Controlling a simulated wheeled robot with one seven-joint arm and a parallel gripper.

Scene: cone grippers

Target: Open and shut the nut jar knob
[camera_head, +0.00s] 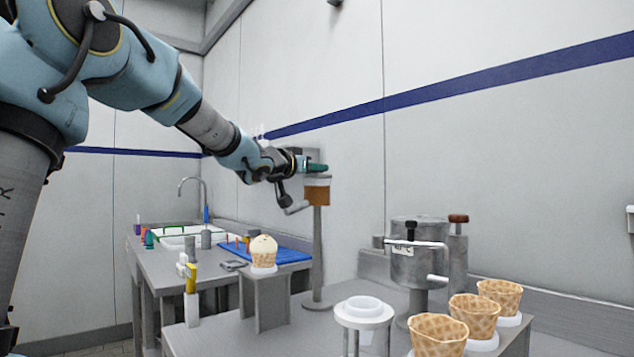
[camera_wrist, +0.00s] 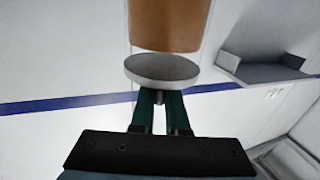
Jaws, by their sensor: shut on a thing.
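The nut jar (camera_head: 317,193) stands on a tall grey post beside the back wall, brown below with a pale band at its top. In the wrist view the brown jar (camera_wrist: 168,22) fills the top, with a round grey lid (camera_wrist: 160,68) at its end. My gripper (camera_head: 317,168) is at the top of the jar in the head view. In the wrist view its green fingers (camera_wrist: 160,97) are close together against the lid, shut on the small knob, which is mostly hidden between them.
A metal machine (camera_head: 418,262) with a handle stands right of the post. Several empty waffle cones (camera_head: 474,315) sit at the front right. A filled cone (camera_head: 263,251) stands on a small grey stand left of the post. A grey ledge (camera_wrist: 262,68) shows in the wrist view.

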